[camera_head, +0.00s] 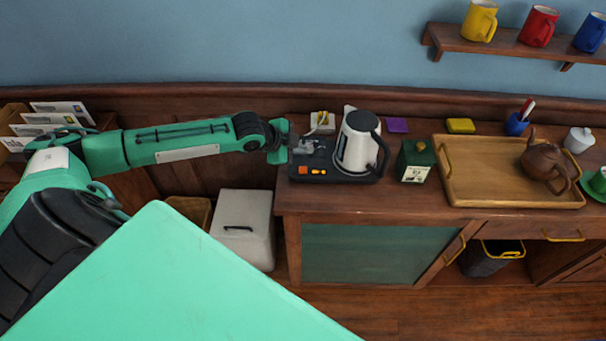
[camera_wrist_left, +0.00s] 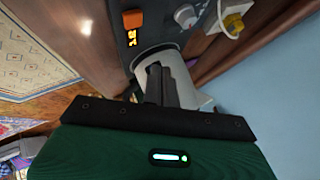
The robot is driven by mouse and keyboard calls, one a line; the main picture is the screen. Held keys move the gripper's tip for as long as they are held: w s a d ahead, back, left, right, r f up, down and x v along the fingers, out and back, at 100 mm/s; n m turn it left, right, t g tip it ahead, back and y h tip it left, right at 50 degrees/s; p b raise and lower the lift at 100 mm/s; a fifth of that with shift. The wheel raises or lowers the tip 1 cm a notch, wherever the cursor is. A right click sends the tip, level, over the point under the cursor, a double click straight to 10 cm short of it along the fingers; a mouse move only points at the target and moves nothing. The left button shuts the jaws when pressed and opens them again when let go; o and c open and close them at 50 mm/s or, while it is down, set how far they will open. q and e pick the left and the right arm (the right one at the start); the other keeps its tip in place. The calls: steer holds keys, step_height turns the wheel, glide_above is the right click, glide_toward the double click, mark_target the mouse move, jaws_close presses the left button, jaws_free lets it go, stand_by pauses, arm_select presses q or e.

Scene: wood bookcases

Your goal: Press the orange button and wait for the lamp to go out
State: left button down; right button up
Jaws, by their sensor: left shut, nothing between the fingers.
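The orange button (camera_head: 303,170) is on the front edge of the black kettle base (camera_head: 345,178); it also shows as an orange square in the left wrist view (camera_wrist_left: 132,18). Beside it, toward the kettle, a small orange indicator (camera_head: 318,170) glows; it is lit in the left wrist view too (camera_wrist_left: 131,38). The white and black kettle (camera_head: 356,143) stands upright on the base. My left gripper (camera_head: 308,147) is shut and empty, above the base's left part, behind the button and apart from it. Its fingers (camera_wrist_left: 160,78) overlap the kettle in the wrist view. My right gripper is not in view.
A socket with a yellow plug (camera_head: 323,120) is behind the base. A green tin (camera_head: 415,160) stands right of the kettle, then a wooden tray (camera_head: 470,198) with a brown teapot (camera_head: 543,162). The counter front (camera_head: 340,203) before the base is clear.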

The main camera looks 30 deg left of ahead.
mark_target(299, 171)
arm_select(q)
step_height(299, 171, down, 3)
steer(key=b, duration=0.2)
steer(key=shift+f+b, duration=0.2)
steer(key=shift+b, duration=0.1)
steer(key=shift+f, duration=0.9)
stand_by(0.9)
steer(key=shift+f, duration=0.15)
